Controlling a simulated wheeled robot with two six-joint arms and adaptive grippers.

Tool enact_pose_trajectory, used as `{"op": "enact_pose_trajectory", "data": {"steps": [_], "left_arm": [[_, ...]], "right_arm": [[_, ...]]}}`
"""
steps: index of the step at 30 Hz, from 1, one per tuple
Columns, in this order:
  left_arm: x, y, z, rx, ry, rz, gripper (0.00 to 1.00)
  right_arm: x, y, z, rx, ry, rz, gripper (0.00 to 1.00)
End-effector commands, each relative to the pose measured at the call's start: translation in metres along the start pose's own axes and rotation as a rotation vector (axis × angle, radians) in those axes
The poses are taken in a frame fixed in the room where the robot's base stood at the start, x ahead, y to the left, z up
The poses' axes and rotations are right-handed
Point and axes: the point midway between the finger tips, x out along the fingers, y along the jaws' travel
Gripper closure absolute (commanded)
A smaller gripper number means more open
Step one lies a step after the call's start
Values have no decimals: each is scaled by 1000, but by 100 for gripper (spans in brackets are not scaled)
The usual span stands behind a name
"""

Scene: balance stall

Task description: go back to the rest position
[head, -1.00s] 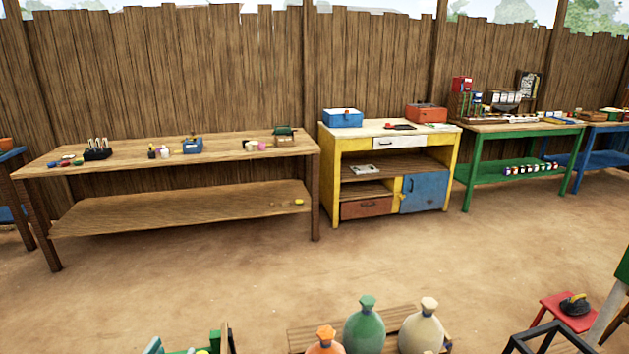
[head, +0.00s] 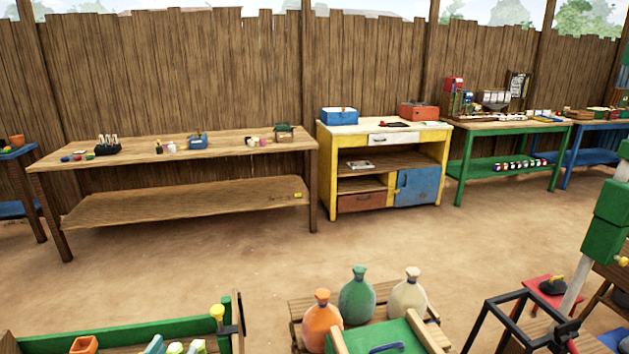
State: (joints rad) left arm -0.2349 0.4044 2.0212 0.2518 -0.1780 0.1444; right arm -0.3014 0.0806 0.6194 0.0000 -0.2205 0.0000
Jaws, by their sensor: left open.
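My right gripper is not in view.
A green-walled tray (head: 128,331) with an orange box (head: 85,345) lies at the lower left. Orange (head: 321,322), green (head: 357,292) and cream (head: 408,294) sacks stand bottom centre. A black frame (head: 490,322) stands lower right. Benches (head: 235,150) line the fence; bare ground lies between.

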Motion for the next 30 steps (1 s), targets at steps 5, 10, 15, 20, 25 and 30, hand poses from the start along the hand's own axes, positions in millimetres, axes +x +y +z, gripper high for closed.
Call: {"op": "enact_pose_trajectory", "data": {"steps": [5,10,15,20,25,30], "left_arm": [[-10,2,18,3,-86,-23,52],[-26,4,44,12,-217,-56,52],[-48,11,74,22,-376,-82,52],[-84,21,108,32,-580,-106,52],[-137,33,140,40,-831,-126,52],[-205,48,160,38,-1100,-135,52]], "right_arm": [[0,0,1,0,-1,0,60],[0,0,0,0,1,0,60],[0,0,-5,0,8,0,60],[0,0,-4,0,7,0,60],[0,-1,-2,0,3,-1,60],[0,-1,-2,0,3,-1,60]]}}
